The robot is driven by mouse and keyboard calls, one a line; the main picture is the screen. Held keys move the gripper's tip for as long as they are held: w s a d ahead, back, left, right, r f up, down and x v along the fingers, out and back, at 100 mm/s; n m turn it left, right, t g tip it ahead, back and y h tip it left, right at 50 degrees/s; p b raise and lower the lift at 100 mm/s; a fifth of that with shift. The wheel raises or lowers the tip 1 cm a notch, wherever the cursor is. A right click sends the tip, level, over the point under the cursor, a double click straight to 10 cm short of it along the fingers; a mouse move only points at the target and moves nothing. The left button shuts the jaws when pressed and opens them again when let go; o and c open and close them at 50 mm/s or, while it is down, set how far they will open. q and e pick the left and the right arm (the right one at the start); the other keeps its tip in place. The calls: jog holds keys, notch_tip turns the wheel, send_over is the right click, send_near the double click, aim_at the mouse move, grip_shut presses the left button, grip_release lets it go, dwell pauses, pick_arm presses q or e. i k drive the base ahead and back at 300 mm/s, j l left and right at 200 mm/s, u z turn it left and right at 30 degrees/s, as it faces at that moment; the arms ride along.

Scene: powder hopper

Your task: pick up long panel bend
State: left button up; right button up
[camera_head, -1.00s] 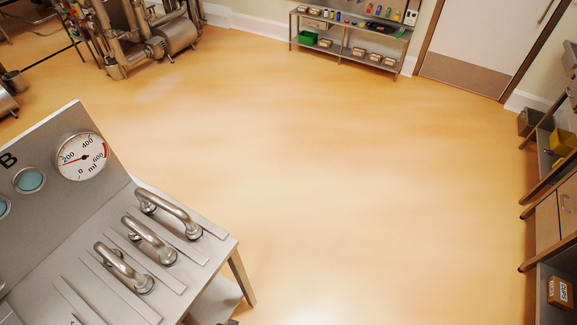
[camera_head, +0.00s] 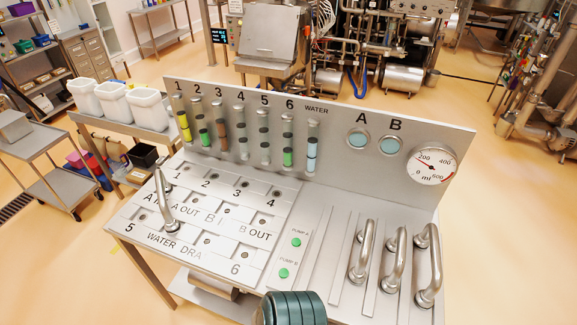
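Three silver U-shaped bends lie side by side on the right part of the steel panel table. The rightmost bend (camera_head: 436,262) looks the longest. The middle bend (camera_head: 401,258) and the left bend (camera_head: 367,250) look shorter. Another silver bend (camera_head: 163,200) stands on the port plate at the left, near the label A. Neither of my grippers is in view. A dark green ribbed part (camera_head: 292,309) juts in at the bottom edge; I cannot tell whether it is part of my arm.
The upright back panel (camera_head: 455,145) carries colored tubes, two round windows and a gauge (camera_head: 431,165). Green pump buttons (camera_head: 296,242) sit left of the bends. White bins (camera_head: 145,105) and a cart (camera_head: 65,180) stand at the left. The floor at right (camera_head: 510,230) is clear.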

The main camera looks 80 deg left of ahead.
aim_at(172, 225)
jog(key=u, duration=3.8)
jog(key=i+j+z, duration=0.1)
jog(key=z, duration=0.3)
jog(key=i+j+z, duration=0.1)
jog(key=j+z, duration=0.2)
jog(key=z, duration=0.15)
jog(key=j+z, duration=0.25)
jog(key=z, duration=0.15)
jog(key=i, duration=0.05)
